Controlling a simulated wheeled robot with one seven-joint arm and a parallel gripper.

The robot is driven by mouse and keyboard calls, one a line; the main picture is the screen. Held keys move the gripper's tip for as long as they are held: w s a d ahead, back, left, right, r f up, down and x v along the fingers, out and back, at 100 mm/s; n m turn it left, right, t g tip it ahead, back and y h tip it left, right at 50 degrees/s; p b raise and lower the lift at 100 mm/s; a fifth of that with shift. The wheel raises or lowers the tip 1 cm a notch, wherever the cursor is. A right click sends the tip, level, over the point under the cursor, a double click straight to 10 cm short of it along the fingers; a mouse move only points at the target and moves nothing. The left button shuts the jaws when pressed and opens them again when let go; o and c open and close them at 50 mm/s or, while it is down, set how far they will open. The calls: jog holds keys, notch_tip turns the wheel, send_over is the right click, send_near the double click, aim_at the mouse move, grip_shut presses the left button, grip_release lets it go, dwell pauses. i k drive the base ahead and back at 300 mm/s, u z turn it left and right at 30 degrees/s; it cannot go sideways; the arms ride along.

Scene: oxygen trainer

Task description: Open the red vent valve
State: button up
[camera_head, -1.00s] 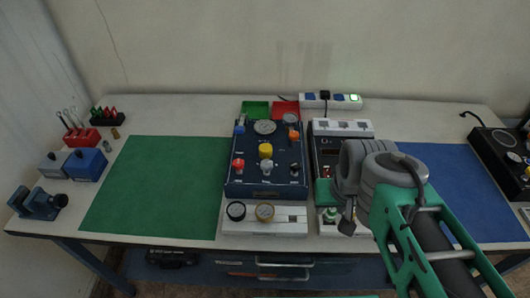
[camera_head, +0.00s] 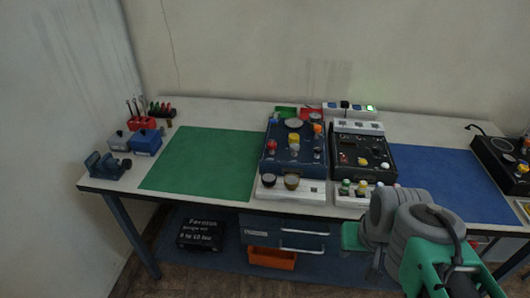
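The blue trainer panel (camera_head: 285,168) stands on the bench near the middle, with a round gauge (camera_head: 294,124) at its top. A red knob (camera_head: 271,146) sits on its left side, below a blue knob (camera_head: 273,121). It looks like the red vent valve, but its label and setting are too small to read. A yellow knob (camera_head: 294,139) is in the middle and an orange one (camera_head: 317,129) at the upper right. My gripper (camera_head: 352,237) is at the lower right, in front of the bench edge and apart from the panel; its fingers cannot be made out.
A second panel (camera_head: 345,143) with several knobs stands right of the blue one. Green (camera_head: 200,165) and blue (camera_head: 440,180) mats flank them. A vise (camera_head: 107,166) and blue boxes (camera_head: 146,141) are at left. An orange bin (camera_head: 272,259) and black case (camera_head: 200,232) lie beneath.

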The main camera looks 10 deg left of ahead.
aim_at(272, 145)
jog(key=u, duration=0.55)
jog(key=i, duration=1)
jog(key=u, duration=0.05)
